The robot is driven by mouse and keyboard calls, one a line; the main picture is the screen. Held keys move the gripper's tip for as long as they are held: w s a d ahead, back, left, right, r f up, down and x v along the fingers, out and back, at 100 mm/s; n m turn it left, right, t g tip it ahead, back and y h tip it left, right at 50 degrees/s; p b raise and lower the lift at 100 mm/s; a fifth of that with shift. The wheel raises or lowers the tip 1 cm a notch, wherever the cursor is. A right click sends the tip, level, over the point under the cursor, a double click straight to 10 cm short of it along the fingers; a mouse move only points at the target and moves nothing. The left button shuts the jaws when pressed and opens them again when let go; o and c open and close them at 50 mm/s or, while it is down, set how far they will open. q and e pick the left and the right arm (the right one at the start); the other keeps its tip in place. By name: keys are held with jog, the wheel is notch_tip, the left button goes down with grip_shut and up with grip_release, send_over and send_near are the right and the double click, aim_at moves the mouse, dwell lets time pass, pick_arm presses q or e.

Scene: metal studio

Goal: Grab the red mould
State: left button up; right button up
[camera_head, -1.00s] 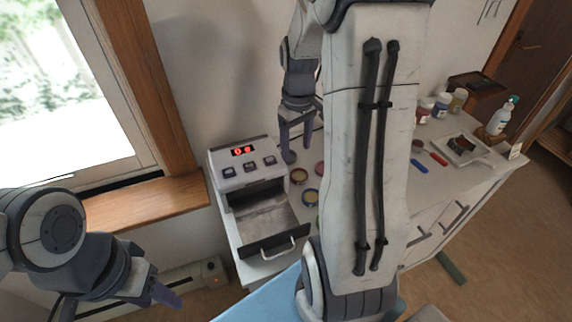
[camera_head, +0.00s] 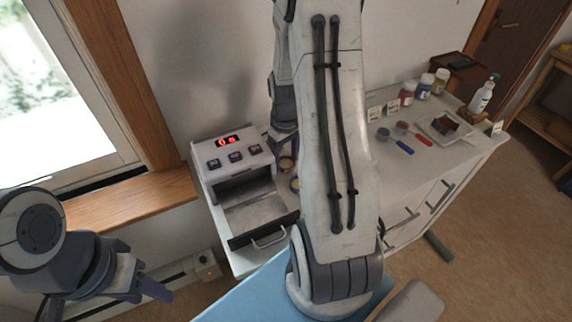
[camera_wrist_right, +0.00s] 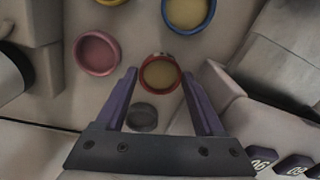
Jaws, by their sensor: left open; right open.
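A round red-rimmed mould (camera_wrist_right: 160,73) with a tan filling lies between the tips of my right gripper (camera_wrist_right: 160,76) in the right wrist view. The fingers are apart, one on each side; I cannot tell whether they touch the rim. In the head view my right gripper (camera_head: 283,143) is low beside the white oven, partly hidden by my arm. A small round mould (camera_head: 286,163) shows just below it. My left gripper (camera_head: 155,290) is open and empty at the lower left, away from the counter.
A pink mould (camera_wrist_right: 97,53), a blue-rimmed mould (camera_wrist_right: 188,12) and a grey round piece (camera_wrist_right: 142,117) lie close by. The white oven (camera_head: 230,150) with its open drawer (camera_head: 258,215) stands to the left. Jars, brushes and a tray (camera_head: 445,127) occupy the counter's right side.

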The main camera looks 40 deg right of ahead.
jog(key=c, duration=1)
jog(key=shift+o, duration=0.2)
